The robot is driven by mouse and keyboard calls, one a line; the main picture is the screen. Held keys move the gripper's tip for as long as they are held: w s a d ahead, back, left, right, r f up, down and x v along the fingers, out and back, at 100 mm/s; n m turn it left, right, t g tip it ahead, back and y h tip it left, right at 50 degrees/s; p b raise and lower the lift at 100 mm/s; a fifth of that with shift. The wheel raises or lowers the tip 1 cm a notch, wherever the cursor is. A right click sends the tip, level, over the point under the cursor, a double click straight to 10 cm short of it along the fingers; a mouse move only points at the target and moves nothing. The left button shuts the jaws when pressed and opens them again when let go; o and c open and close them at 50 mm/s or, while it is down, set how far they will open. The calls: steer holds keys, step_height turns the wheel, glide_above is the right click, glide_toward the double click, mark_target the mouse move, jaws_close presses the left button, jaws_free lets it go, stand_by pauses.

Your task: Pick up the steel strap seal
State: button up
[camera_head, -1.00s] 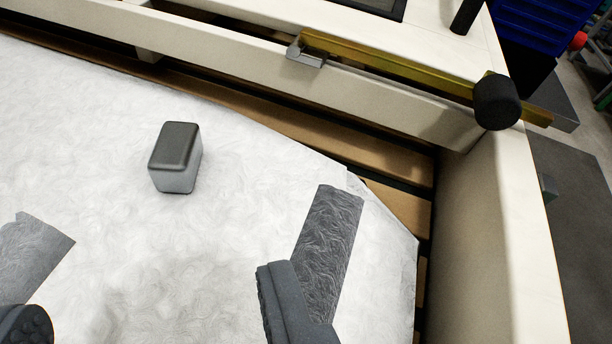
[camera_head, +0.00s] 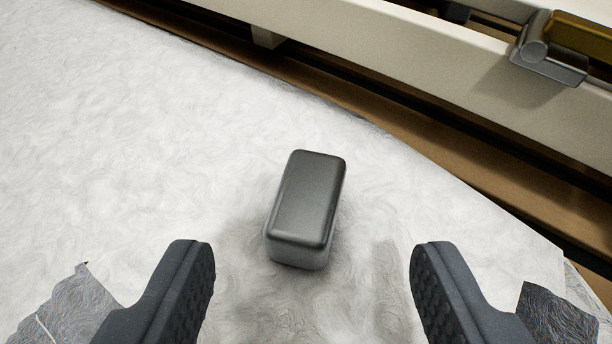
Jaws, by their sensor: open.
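The steel strap seal (camera_head: 308,200) is a small dark grey metal block with rounded edges and a lighter lower side. It lies on a white fibrous sheet (camera_head: 130,130), slightly tilted in the picture, near the middle of the view. My gripper (camera_head: 312,255) is open, with one dark ridged finger at lower left and one at lower right. The block shows between and a little beyond the fingertips, with clear space on both sides. Neither finger appears to touch it. Nothing is held.
Grey tape strips lie on the sheet at lower left (camera_head: 68,308) and lower right (camera_head: 556,318). A cream rail (camera_head: 400,45) runs across the top, with a brown slatted gap (camera_head: 450,150) below it. A grey metal latch (camera_head: 548,55) sits on the rail at upper right.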

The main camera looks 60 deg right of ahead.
mark_target(308, 204)
steer(key=b+x, duration=0.1)
steer(key=x, duration=0.3)
steer(key=shift+w+d, duration=0.2)
steer(key=shift+d, duration=0.05)
steer(key=shift+r, duration=0.1)
steer(key=c, duration=1.2)
